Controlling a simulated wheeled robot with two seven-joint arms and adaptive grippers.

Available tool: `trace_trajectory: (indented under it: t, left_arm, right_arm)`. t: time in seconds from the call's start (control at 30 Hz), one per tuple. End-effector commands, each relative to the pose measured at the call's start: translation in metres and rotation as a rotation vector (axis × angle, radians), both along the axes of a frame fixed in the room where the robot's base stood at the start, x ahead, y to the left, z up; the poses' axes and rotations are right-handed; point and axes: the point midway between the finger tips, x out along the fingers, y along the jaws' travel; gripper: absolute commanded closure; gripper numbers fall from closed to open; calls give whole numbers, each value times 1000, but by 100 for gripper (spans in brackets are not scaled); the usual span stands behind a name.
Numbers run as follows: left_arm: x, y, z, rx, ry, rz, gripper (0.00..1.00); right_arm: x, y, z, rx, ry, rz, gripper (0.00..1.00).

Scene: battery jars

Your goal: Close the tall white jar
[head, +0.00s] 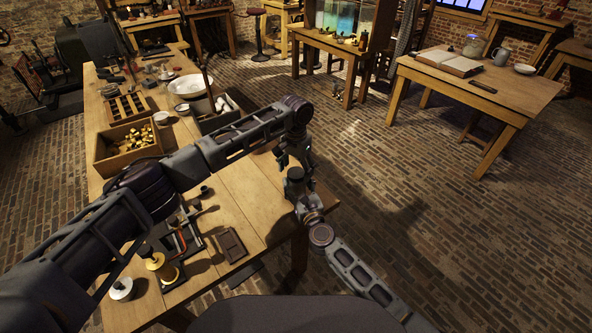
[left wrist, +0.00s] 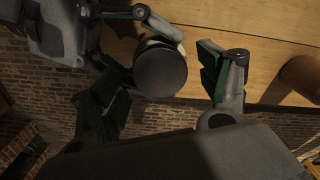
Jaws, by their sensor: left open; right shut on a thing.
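A dark round cap (left wrist: 160,70) shows end-on in the left wrist view, with a thin pale edge behind it that looks like the white jar (left wrist: 166,24). The cap also shows in the head view (head: 295,173), at the table's right edge. I cannot tell whether it is seated on the jar. My left gripper (head: 293,158) is open just above the cap; its fingers stand on either side, apart from it. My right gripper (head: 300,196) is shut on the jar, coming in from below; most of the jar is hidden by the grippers.
The wooden table (head: 235,205) carries a crate of small yellow pieces (head: 128,150), a white basin (head: 190,86), a dark block (head: 230,246) and a white lidded pot (head: 122,288). A brown round object (left wrist: 302,76) stands at the right in the left wrist view.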

Motion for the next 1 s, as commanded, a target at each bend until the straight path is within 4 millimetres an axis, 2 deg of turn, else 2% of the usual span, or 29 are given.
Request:
trace_trajectory:
  t: [0.27,0.7,1.0]
  left_arm:
    - [0,0,28,0,-2,0,24]
    - [0,0,91,-1,-2,0,24]
    - [0,0,114,1,-1,0,24]
  right_arm:
    - [0,0,0,0,0,0,100]
    - [0,0,0,0,0,0,100]
    - [0,0,0,0,0,0,100]
